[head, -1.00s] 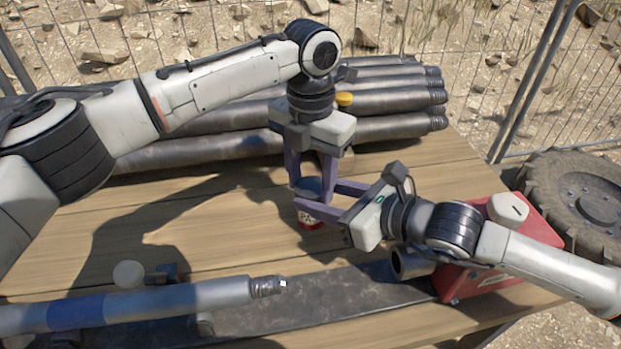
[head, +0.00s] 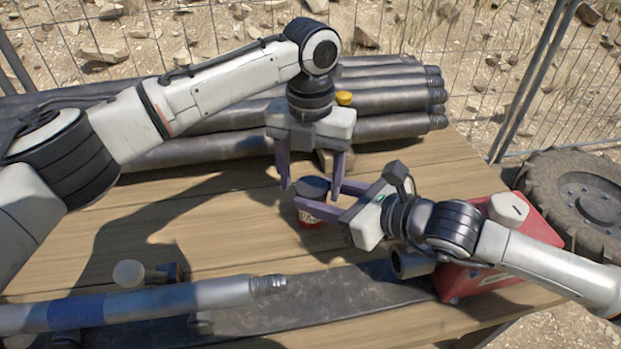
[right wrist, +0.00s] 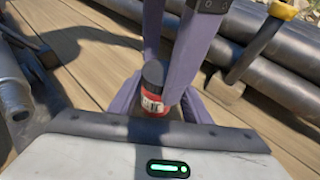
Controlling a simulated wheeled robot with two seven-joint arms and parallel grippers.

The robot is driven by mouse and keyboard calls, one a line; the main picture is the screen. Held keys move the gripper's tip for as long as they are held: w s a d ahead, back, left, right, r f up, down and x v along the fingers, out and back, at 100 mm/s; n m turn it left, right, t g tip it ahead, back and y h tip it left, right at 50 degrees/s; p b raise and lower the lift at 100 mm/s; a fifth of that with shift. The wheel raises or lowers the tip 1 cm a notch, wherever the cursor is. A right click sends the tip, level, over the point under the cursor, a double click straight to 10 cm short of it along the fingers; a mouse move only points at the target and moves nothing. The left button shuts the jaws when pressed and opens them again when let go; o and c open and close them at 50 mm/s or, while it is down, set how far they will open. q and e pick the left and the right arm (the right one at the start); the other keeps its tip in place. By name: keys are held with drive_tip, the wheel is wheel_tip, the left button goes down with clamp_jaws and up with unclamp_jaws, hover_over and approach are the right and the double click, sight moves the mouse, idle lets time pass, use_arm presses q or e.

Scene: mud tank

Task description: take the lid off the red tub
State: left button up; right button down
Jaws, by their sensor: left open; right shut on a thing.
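The red tub (head: 312,222) stands upright on the wooden table and wears a white label. Its dark lid (head: 314,186) sits on top of it. The tub (right wrist: 152,103) and lid (right wrist: 153,73) also show in the right wrist view. My right gripper (head: 320,200) reaches in from the right and is shut on the tub's body, below the lid. My left gripper (head: 312,186) points down from above, open, with its purple fingers spread to either side of the lid. I see a gap at its left finger; contact at the other finger is unclear.
Several steel pipes (head: 390,101) lie behind the grippers, near a yellow-ended tool (head: 344,98). A red case (head: 535,222) is at the right, partly behind my right arm. A blue-banded pipe (head: 130,303) lies in front. Bare table is left of the tub.

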use_arm(q)
drive_tip(key=shift+d+r, duration=0.1)
drive_tip(key=shift+r, duration=2.15)
use_arm(e)
drive_tip(key=c, duration=0.9)
unclamp_jaws()
